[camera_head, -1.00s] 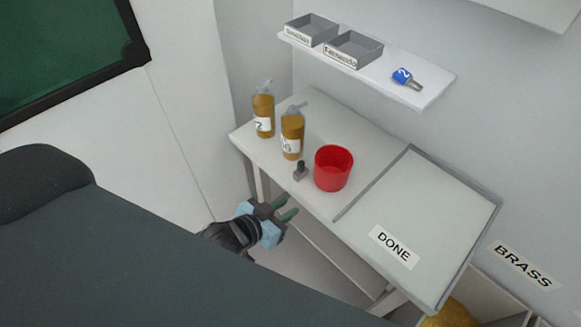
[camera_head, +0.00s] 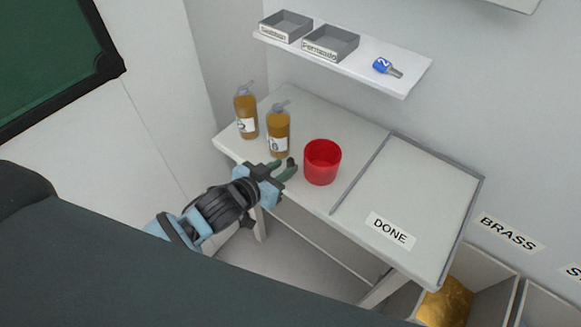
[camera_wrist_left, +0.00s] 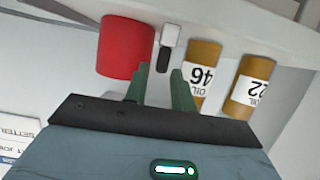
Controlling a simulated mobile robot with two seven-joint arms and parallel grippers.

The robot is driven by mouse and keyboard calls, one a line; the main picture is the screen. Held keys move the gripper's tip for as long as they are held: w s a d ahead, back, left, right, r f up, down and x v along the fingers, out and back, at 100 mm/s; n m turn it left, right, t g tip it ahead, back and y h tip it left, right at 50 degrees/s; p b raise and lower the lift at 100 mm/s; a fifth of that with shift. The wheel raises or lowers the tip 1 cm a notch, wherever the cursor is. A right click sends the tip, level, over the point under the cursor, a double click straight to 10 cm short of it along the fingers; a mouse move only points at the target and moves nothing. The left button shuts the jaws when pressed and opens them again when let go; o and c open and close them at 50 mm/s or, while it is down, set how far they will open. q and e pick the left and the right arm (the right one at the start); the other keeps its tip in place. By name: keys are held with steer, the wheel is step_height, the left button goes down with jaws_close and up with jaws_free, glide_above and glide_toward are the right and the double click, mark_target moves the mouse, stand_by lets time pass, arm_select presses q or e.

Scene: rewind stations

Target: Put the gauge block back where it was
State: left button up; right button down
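A small grey block with a dark upright knob, which I take to be the gauge block (camera_wrist_left: 170,36), stands on the white table. In the head view my gripper mostly hides it; a dark bit that looks like its knob (camera_head: 290,161) shows at the fingertips. My left gripper (camera_head: 285,169) is at the table's front edge, beside the block. In the left wrist view the open fingers (camera_wrist_left: 160,75) point at the block, with the knob at the gap between their tips. I see no grip on it. My right gripper is not in view.
A red cup (camera_head: 322,162) stands close right of the block. Two oil bottles, 46 (camera_head: 279,132) and 22 (camera_head: 246,112), stand behind and left. A tray marked DONE (camera_head: 420,190) is empty. The shelf (camera_head: 352,68) above holds two grey bins and a blue-headed tool (camera_head: 386,68).

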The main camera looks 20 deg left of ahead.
mark_target(288, 164)
arm_select(q)
steer(key=shift+x, duration=2.6)
steer(key=shift+a+f, duration=0.1)
steer(key=shift+a, duration=0.1)
jaws_close()
